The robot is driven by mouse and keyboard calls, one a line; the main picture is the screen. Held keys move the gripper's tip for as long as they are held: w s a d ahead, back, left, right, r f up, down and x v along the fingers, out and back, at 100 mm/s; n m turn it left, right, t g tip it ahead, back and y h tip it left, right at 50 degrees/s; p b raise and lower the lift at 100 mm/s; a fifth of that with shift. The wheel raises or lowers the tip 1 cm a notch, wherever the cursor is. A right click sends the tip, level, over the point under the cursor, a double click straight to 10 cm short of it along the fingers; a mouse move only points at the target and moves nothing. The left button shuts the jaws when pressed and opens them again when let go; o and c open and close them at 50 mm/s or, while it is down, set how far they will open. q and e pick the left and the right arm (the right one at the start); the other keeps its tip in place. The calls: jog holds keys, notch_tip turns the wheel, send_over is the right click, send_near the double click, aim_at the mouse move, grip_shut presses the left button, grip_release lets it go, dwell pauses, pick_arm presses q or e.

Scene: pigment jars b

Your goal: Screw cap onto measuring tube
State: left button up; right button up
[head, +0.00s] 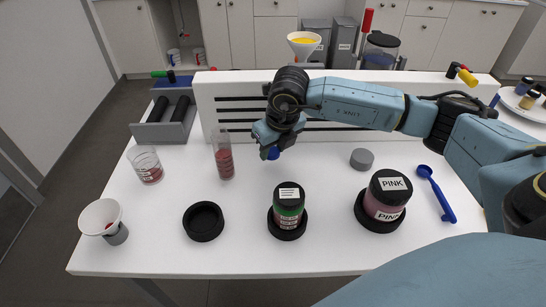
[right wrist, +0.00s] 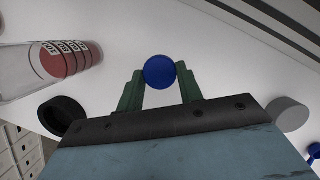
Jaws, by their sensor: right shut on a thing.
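The measuring tube (head: 223,155) stands upright on the white table, left of my right gripper. It is clear, with red content in its lower part, and no cap shows on its top. My right gripper (head: 271,146) is shut on a small round blue cap (head: 273,154), held apart from the tube and to its right. In the right wrist view the cap (right wrist: 159,72) sits between the green fingertips (right wrist: 159,80). The tube (right wrist: 45,65) also shows at the left there, cut off by the edge. My left gripper is not in view.
A black ring-shaped dish (head: 203,222), a green jar (head: 289,206), a pink jar (head: 385,196), a grey disc (head: 362,158) and a blue scoop (head: 437,195) are on the table. A slotted white panel (head: 225,92) stands behind.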

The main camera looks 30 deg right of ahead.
aim_at(273, 152)
notch_tip(273, 152, up, 6)
jog(key=shift+r, duration=0.1)
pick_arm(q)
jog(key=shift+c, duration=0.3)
